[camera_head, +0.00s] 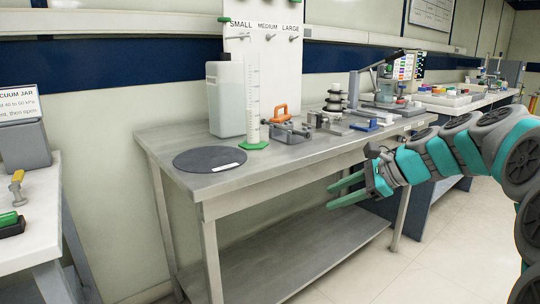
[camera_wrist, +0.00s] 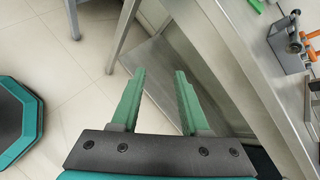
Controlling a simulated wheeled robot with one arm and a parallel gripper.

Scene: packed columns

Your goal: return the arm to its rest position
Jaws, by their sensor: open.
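My gripper (camera_head: 346,191) is at the end of my teal and grey arm, which reaches in from the right in the head view. Its two green fingers point left, in front of the metal table's right part and below the level of its top. In the wrist view, my gripper (camera_wrist: 160,95) has its fingers spread apart with nothing between them. Behind the gap are the floor and the table's lower shelf. The fingers look clear of the table edge.
The metal table (camera_head: 215,183) holds a round dark mat (camera_head: 205,159), a translucent jug (camera_head: 226,98), a measuring cylinder (camera_head: 253,100) and an orange-handled clamp (camera_head: 280,113). Its lower shelf (camera_head: 300,260) is bare. A white table (camera_head: 35,240) stands at left. Floor (camera_head: 440,250) is clear at front right.

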